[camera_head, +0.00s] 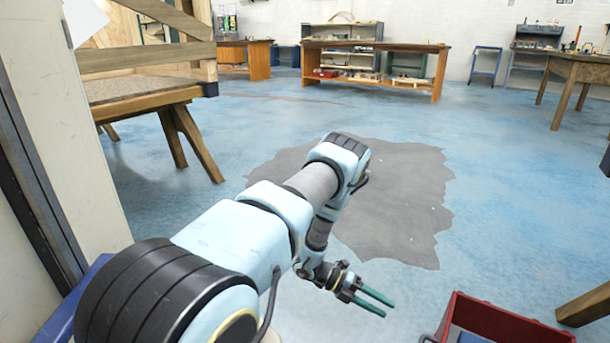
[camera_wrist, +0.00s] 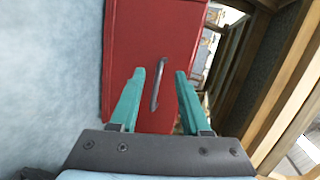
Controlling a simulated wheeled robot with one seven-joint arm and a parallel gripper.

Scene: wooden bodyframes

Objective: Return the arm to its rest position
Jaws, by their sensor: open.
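My arm stretches forward from the lower left in the head view, bent down at its far end. My gripper (camera_head: 376,301) has two green fingers that stand apart with nothing between them. It hangs over the blue floor, left of a red box. In the wrist view my gripper (camera_wrist: 158,82) is open, its fingers in front of a red panel (camera_wrist: 150,40) with a grey handle. Whether the fingers touch the panel or handle cannot be told, but the handle shows between them.
A red open box (camera_head: 500,325) stands at the lower right. A wooden bench (camera_head: 150,98) is at the left, beside a pale post (camera_head: 70,120). A long orange-brown workbench (camera_head: 375,46) stands far back. A wooden table (camera_head: 585,70) is at the right. The middle floor is clear.

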